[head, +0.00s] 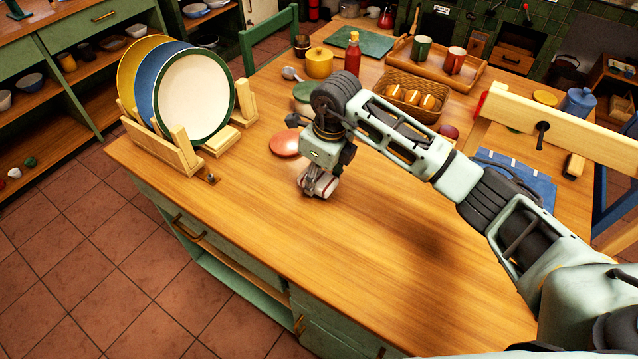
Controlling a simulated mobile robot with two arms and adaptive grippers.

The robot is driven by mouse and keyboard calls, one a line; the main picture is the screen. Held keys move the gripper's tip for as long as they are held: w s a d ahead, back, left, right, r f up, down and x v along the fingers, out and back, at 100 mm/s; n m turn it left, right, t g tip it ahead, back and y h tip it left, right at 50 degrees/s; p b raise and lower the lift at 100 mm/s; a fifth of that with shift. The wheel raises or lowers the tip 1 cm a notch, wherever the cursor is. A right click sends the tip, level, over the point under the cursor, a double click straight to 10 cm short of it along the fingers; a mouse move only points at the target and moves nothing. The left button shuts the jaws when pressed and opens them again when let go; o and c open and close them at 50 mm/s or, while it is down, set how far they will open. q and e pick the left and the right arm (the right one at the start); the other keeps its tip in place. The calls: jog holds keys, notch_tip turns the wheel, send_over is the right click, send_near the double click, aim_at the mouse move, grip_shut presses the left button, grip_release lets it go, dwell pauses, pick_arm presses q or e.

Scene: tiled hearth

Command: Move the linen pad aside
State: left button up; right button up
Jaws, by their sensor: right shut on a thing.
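My right arm comes in from the right, and its gripper (320,187) points down low over the wooden worktop, near its front edge. It is shut on a small pale thing with a reddish part, mostly hidden by the fingers. This seems to be the linen pad, but its shape is not clear. I cannot tell whether it touches the worktop. A flat coral-red disc (285,143) lies just behind and left of the gripper. My left gripper is not in view.
A wooden rack (178,153) with large plates (192,98) stands left. Behind are a yellow pot (319,63), a sauce bottle (352,53), a bread basket (416,84) and a tray (483,75) with mugs. A blue cloth (530,184) lies right. The front worktop (350,260) is clear.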

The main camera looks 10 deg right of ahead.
aim_at(325, 181)
jog(key=shift+f, duration=0.9)
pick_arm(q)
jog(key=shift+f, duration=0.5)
pick_arm(e)
jog(key=shift+w, duration=0.1)
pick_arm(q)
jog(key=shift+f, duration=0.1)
pick_arm(e)
jog(key=o, duration=1.1)
jog(key=shift+f, duration=0.15)
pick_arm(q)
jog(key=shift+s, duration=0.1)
pick_arm(e)
jog(key=shift+r, duration=0.6)
pick_arm(q)
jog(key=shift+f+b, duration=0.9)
jog(key=shift+b, duration=0.25)
pick_arm(e)
jog(key=r, duration=0.3)
jog(key=s+d+r, duration=0.1)
jog(key=r, duration=0.7)
jog(key=shift+s+d, duration=0.15)
jog(key=shift+s, duration=0.05)
